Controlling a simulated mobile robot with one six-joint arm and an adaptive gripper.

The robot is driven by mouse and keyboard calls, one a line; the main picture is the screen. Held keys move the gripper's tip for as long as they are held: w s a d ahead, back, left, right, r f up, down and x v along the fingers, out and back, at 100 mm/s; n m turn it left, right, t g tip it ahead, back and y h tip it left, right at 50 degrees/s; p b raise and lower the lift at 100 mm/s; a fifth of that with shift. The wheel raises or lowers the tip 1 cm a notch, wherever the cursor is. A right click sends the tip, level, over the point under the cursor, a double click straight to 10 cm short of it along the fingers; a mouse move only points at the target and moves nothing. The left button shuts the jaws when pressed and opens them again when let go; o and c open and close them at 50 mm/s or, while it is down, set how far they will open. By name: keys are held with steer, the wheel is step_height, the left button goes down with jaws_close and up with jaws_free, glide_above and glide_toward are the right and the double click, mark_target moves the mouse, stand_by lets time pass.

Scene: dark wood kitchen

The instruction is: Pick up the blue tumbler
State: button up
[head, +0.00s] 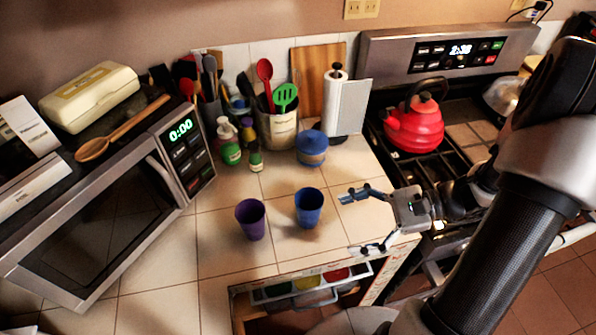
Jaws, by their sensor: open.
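The blue tumbler (309,209) stands upright on the tiled counter, near its front edge. A purple tumbler (251,219) stands upright just to its left, with a small gap between them. My gripper (356,224) is to the right of the blue tumbler. Its two fingers are spread open and point left toward the tumbler. Nothing is between the fingers, and they look apart from the tumbler.
A lidded blue jar (312,149), a green bottle (229,145) and a utensil crock (278,128) stand behind. A microwave (110,225) is at left, a red kettle (414,122) on the stove at right. An open drawer (300,290) lies below the counter edge.

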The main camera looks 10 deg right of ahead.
steer(key=d+f+m+t, duration=0.2)
steer(key=m+t, duration=0.1)
steer(key=w+d+f+m+t, duration=0.1)
steer(key=d+f+m+t, duration=0.1)
steer(key=f+t, duration=0.1)
steer(key=w+d+f+m+t, duration=0.1)
steer(key=d+f+m+t, duration=0.1)
steer(key=d+m, duration=0.1)
steer(key=shift+f+m+t+b, duration=0.3)
steer(key=shift+t, duration=0.1)
steer(key=b, duration=0.2)
glide_toward(297, 196)
steer(key=shift+w+a+f, duration=0.25)
steer(key=shift+w+f, duration=0.05)
steer(key=shift+r+b+x, duration=0.15)
steer(key=shift+b+x, duration=0.3)
steer(key=shift+x, duration=1)
steer(key=shift+r+b+x, duration=0.1)
steer(key=shift+b+x, duration=0.3)
steer(key=shift+x, duration=1.1)
steer(key=shift+c, duration=0.3)
steer(key=c, duration=1.2)
